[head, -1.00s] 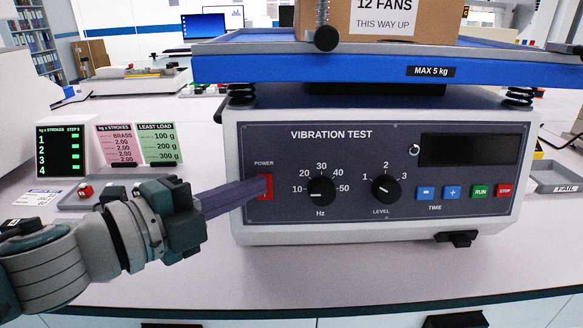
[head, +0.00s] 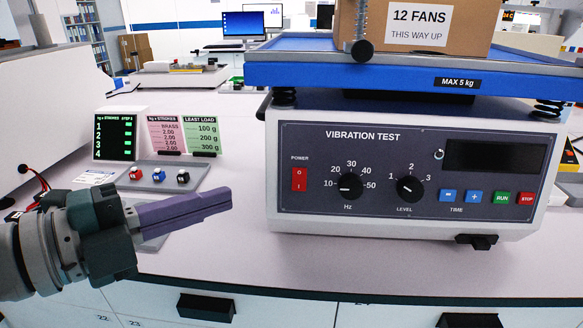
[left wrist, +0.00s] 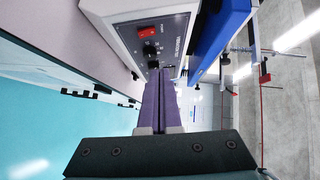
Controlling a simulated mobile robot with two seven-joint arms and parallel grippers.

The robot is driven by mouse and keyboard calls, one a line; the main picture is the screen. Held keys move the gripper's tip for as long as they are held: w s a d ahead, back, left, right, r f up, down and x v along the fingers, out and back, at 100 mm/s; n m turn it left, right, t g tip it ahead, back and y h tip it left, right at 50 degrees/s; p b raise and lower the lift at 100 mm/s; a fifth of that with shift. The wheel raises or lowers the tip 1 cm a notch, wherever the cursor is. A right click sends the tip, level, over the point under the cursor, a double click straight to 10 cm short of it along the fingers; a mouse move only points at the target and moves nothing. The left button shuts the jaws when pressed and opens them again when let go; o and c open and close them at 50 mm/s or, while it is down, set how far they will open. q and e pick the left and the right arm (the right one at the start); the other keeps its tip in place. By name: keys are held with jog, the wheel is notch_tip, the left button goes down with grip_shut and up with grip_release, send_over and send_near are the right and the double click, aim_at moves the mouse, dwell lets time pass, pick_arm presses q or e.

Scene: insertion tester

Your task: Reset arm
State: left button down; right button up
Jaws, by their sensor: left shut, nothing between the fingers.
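My left gripper (head: 222,199) is shut and empty, with its purple fingers pointing right. It is over the bench front, left of the vibration tester (head: 330,218) and apart from it. In the left wrist view the closed fingers (left wrist: 159,92) point toward the tester's panel. The tester's red power switch (head: 299,180) is uncovered in the head view and shows in the left wrist view (left wrist: 146,31). The Hz knob (head: 349,187) and the LEVEL knob (head: 408,189) are right of it. The display (head: 490,156) is dark. My right gripper does not show.
A cardboard box (head: 425,28) stands on the tester's blue platform (head: 370,76). A grey tray (head: 158,188) with small red, blue and black-topped weights lies behind my left gripper. Label cards (head: 200,135) stand behind it. The bench front is clear below the tester.

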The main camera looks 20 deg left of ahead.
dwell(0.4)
pick_arm(q)
jog(key=s+a+r+n+y+p, duration=0.1)
jog(key=a+r+n+y+p, duration=0.3)
jog(key=n+y+p, duration=0.55)
jog(key=s+d+r+n+g+h+p, duration=0.1)
jog(key=s+d+r+n+g+p, duration=0.15)
jog(key=s+n+g, duration=0.5)
jog(key=s+d+r+n+g+h+p, duration=0.1)
jog(key=s+d+n+g+p, duration=0.25)
jog(key=s, duration=0.65)
notch_tip(320, 180, up, 35)
jog(key=p, duration=3.4)
jog(key=shift+w+r+p, duration=0.15)
jog(key=shift+w+p, duration=0.15)
jog(key=shift+p, duration=0.1)
